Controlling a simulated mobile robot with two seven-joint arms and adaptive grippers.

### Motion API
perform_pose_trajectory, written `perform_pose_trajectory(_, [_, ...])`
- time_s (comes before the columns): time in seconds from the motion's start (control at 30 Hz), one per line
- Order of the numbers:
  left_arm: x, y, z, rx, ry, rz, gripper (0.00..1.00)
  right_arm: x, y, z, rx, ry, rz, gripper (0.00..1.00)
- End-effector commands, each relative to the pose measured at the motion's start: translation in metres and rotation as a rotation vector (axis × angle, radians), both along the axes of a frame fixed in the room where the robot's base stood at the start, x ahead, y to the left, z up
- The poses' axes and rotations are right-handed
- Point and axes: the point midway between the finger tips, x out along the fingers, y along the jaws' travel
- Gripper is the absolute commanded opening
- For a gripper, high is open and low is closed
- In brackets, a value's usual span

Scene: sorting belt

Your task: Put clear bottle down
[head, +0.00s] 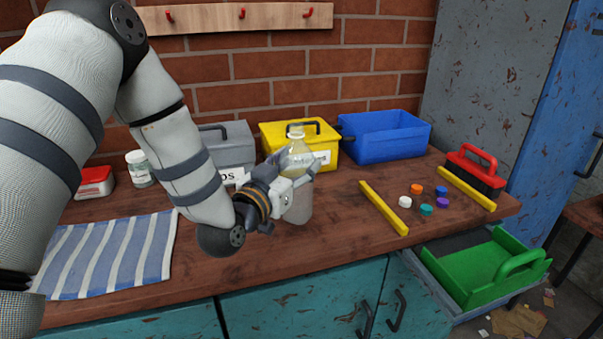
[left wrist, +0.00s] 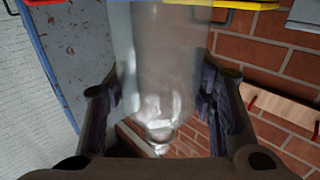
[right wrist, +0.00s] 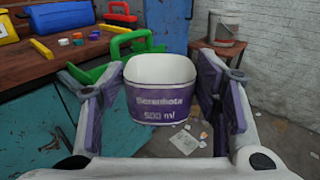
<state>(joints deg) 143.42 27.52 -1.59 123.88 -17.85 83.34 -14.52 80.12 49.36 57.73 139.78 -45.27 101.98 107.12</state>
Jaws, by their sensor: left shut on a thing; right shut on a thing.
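The clear bottle (head: 298,155) is upright in my left gripper (head: 299,182), its neck up and its lower body showing below the fingers. In the left wrist view the see-through bottle (left wrist: 165,70) fills the space between the two finger pads (left wrist: 163,100). Its base is close over or on the wooden bench (head: 335,235); I cannot tell whether it touches. My right gripper (right wrist: 166,100) is shut on a purple and white tub (right wrist: 160,102) marked 500 ml, away from the bench top. The right gripper is outside the head view.
Behind the bottle stand a grey box (head: 228,148), a yellow box (head: 270,133) and a blue bin (head: 385,138). Right of it are yellow bars (head: 383,207) and several coloured caps (head: 416,189). A striped cloth (head: 110,255) lies left. The bench front between cloth and bars is clear.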

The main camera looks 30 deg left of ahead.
Motion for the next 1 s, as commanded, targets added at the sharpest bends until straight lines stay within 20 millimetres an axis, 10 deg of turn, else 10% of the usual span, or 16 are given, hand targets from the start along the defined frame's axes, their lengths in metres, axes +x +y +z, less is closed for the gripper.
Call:
perform_pose_trajectory(0.1, [0.001,0.000,-0.036,-0.001,0.023,0.002,0.34,-0.003,0.000,-0.039,0.000,0.063,0.000,0.50])
perform_pose_trajectory(0.47, [0.000,0.000,-0.031,-0.001,0.010,0.001,0.30,-0.003,0.000,-0.036,0.000,0.057,0.000,0.50])
perform_pose_trajectory(0.5, [0.000,0.000,-0.031,-0.001,0.009,0.001,0.55,-0.003,0.000,-0.035,0.000,0.057,0.000,0.50])
perform_pose_trajectory(0.57, [0.000,0.000,-0.031,-0.001,0.009,0.001,0.69,-0.003,0.000,-0.035,0.000,0.056,0.000,0.50])
perform_pose_trajectory(1.0, [-0.008,-0.001,-0.026,-0.002,0.009,0.001,0.71,-0.002,0.000,-0.030,0.000,0.048,0.000,0.50])
